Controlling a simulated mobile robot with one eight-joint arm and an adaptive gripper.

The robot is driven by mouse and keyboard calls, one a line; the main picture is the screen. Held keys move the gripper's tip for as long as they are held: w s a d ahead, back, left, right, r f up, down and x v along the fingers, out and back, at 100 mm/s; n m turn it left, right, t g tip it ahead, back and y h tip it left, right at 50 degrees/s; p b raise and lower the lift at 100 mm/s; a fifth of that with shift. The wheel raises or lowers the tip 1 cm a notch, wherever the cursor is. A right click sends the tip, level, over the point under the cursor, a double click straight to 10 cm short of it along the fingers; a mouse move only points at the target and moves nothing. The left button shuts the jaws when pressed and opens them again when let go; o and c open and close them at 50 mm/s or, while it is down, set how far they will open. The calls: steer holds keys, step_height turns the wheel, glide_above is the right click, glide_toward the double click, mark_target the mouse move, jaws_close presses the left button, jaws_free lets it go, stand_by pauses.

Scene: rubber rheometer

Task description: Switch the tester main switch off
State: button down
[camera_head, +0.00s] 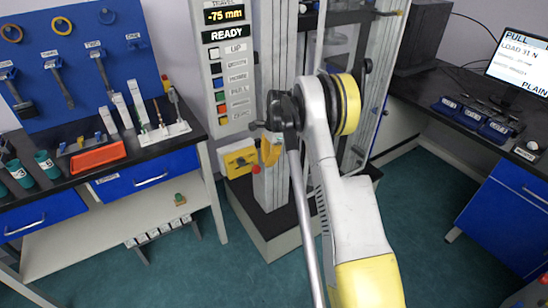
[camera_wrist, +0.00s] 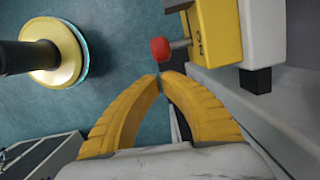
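The tester (camera_head: 282,190) is a tall grey frame with a button panel (camera_head: 228,75) reading READY and -75 mm. Below the panel is a yellow box (camera_head: 236,160), which looks like the main switch housing. A red knob (camera_head: 256,169) shows at its lower right. In the wrist view the red knob (camera_wrist: 160,49) sticks out on a short stem from the yellow box (camera_wrist: 217,30). My gripper (camera_wrist: 160,77) has its yellow fingertips together with nothing between them, just below the knob in that view and apart from it. In the head view my gripper (camera_head: 269,153) is partly hidden by my wrist.
On the left is a bench with a blue tool board (camera_head: 80,45), an orange tray (camera_head: 96,157) and green cups (camera_head: 47,163). On the right is a desk with a monitor (camera_head: 518,62) and blue boxes (camera_head: 470,118). Green floor (camera_head: 420,215) is clear between them.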

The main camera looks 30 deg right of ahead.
mark_target(259, 169)
steer(key=shift+a+f, duration=0.2)
steer(key=shift+a, duration=0.2)
steer(key=a, duration=0.3)
steer(key=shift+a, duration=0.25)
steer(key=shift+d, duration=0.15)
steer(key=shift+d+r, duration=0.25)
steer(key=shift+d, duration=0.05)
steer(key=d+r+p, duration=0.4)
steer(key=r, duration=0.7)
steer(key=shift+s+d, duration=0.2)
steer(key=shift+d, duration=0.1)
